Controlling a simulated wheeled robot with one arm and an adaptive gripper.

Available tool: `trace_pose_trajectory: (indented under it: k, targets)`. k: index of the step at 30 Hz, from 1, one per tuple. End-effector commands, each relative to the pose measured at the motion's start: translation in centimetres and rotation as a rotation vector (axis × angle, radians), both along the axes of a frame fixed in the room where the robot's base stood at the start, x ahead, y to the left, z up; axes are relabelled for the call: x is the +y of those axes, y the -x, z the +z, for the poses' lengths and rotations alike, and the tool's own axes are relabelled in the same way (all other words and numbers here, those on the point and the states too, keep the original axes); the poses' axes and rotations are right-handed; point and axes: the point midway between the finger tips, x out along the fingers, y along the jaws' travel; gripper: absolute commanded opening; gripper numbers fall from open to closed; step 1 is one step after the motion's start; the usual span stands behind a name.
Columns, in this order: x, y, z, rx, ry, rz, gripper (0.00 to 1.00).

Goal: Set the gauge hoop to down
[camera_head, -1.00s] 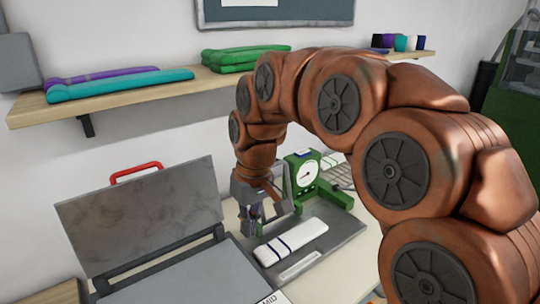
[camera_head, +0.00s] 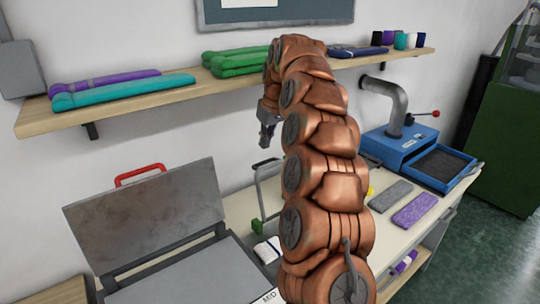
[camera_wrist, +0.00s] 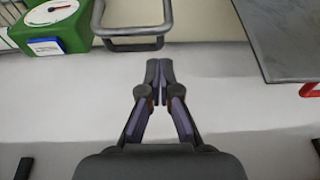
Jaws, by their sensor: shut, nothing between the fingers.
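The gauge hoop, a grey metal loop (camera_head: 267,172), stands raised above the bench in the head view, partly hidden by my arm. It also shows at the top of the wrist view (camera_wrist: 133,43). Beside it there is the green gauge (camera_wrist: 75,40) with a white round dial. In the head view only a green bit of the gauge (camera_head: 257,228) shows left of my arm. My gripper (camera_head: 266,138) is shut and empty, pointing down above the hoop in the head view. In the wrist view its closed fingertips (camera_wrist: 160,66) appear just below the hoop's near bar; contact cannot be told.
A press with a raised grey plate (camera_head: 150,220) and red handle stands at the left. A shelf (camera_head: 130,103) with folded knits runs along the wall above. A blue machine (camera_head: 410,145) and knit swatches (camera_head: 413,209) lie right of my arm.

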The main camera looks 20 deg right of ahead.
Motion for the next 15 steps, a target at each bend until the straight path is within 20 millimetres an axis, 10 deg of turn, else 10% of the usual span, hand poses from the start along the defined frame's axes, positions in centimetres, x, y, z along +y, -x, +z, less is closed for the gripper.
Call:
trace_pose_trajectory:
  k: [15]
  targets:
    - [-4.2, -2.3, -0.7, -0.027, 0.041, -0.039, 0.0]
